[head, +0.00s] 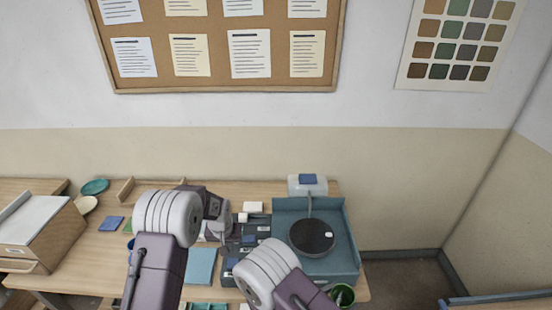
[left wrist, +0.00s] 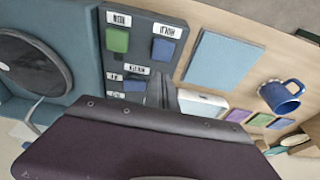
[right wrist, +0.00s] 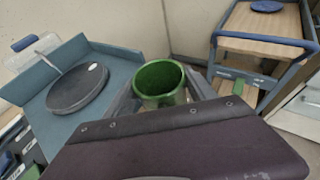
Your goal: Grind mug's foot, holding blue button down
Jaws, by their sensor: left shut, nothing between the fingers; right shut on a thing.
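The green mug (right wrist: 158,82) is between the fingers of my right gripper (right wrist: 163,95), which is shut on it, off the right side of the grinder tray. The mug also shows at the bottom of the head view (head: 343,295); its foot is hidden. The dark round grinding wheel (head: 312,237) sits in the blue tray (head: 346,262). My left gripper (left wrist: 168,95) is shut and empty over the dark control panel (left wrist: 145,25). The panel has a green button (left wrist: 117,40), a blue button (left wrist: 163,50) beside it and another blue button (left wrist: 133,86). I cannot tell whether my fingers touch one.
A light blue mat (left wrist: 222,62) and a blue mug (left wrist: 282,95) are beside the panel. A clear container with a blue top (head: 308,184) stands behind the tray. A shelved cart (right wrist: 262,45) is at the right, with open floor between.

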